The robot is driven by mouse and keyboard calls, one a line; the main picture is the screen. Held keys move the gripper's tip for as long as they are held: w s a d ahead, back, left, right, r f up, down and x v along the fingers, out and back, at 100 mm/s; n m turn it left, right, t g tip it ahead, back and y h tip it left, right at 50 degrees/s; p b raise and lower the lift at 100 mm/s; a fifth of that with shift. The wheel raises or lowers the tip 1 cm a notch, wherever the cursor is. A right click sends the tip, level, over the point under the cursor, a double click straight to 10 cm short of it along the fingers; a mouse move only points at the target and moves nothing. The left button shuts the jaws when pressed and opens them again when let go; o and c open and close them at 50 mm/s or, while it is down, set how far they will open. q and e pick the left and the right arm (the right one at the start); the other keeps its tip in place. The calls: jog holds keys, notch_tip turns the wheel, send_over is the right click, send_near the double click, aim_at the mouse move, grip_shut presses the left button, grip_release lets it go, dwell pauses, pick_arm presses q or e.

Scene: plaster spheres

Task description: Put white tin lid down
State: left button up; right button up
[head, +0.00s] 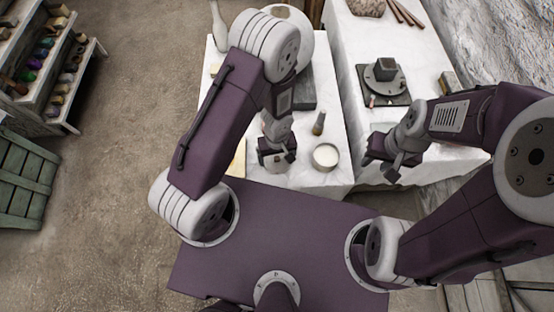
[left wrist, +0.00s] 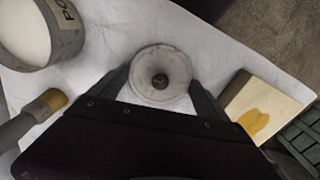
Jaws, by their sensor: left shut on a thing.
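The white tin lid (left wrist: 148,86) is a pale round disc with a dark knob at its middle. In the left wrist view it sits between the two fingers of my left gripper (left wrist: 160,88), which is shut on it. In the head view my left gripper (head: 277,160) is over the front of the white-covered table, left of an open round tin (head: 326,156) with white contents. I cannot tell whether the lid touches the cloth. My right gripper (head: 392,170) is apart from these, over the right table's front edge; its finger opening is unclear.
A yellow-stained board (left wrist: 270,100) lies right of the lid there. A black plate with a dark block (head: 385,70) stands on the right table.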

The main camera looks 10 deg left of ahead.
pick_arm(q)
jog(key=shift+r, duration=0.15)
jog(key=shift+f, duration=0.2)
jog(key=o, duration=1.2)
jog(key=shift+o, duration=0.2)
jog(key=shift+r, duration=0.1)
notch_tip(320, 180, up, 12)
jog(key=p, duration=1.2)
notch_tip(320, 180, up, 12)
jog(key=m, duration=0.3)
send_over(277, 158)
jog(key=a, duration=0.6)
jog(key=s+a+r+m+t, duration=0.1)
jog(key=s+a+r+m, duration=0.1)
jog(key=r, duration=0.5)
jog(key=shift+s+a+r, duration=0.15)
jog(key=shift+s+a, duration=0.1)
jog(key=shift+s, duration=0.5)
